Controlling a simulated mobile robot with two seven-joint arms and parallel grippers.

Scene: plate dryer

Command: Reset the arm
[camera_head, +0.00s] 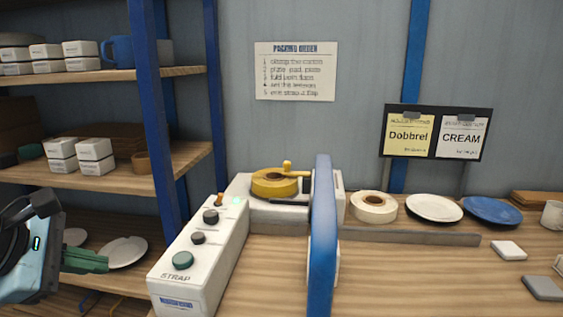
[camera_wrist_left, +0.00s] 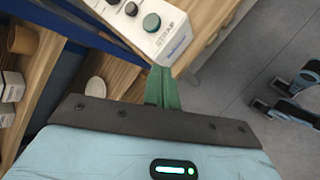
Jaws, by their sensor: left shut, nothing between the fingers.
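My left gripper (camera_head: 106,262) comes in from the left edge in the camera_head view, with its green fingers pointing right. The fingers are closed together and hold nothing. In the wrist view the same green fingers (camera_wrist_left: 161,87) are pressed side by side, apart from the white STRAP control box (camera_wrist_left: 146,24) beyond them. In the camera_head view the control box (camera_head: 199,262) stands to the right of the fingertips, with a gap between.
A shelf rack (camera_head: 105,76) with white boxes and a blue mug stands at the left. A white plate (camera_head: 127,252) is by the left fingers. A yellow tape roll (camera_head: 275,183) and blue upright bar (camera_head: 323,240) are on the bench. Plates (camera_head: 434,208) lie at right.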

